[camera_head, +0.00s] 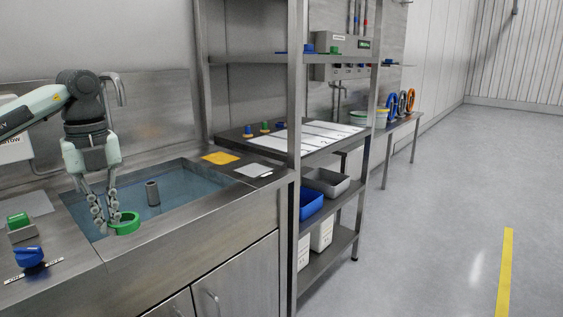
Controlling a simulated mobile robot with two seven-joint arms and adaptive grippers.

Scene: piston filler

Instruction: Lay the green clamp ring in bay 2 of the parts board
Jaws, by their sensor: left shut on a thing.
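The green clamp ring (127,225) is at the left, at the near side of the sink basin. My left gripper (109,224) points down and is shut on the ring's left side. I cannot tell whether the ring touches anything below it. A white panelled board (305,137), which looks like the parts board, lies on the bench beyond the sink, right of the middle. Its bay numbers are too small to read, and a shelf post hides part of it. My right gripper is out of view.
The basin (190,188) holds bluish liquid and an upright grey cylinder (152,193). A steel shelf post (295,130) stands between sink and board. A yellow cloth (220,158) and a white one (253,170) lie on the rim. Floor at right is clear.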

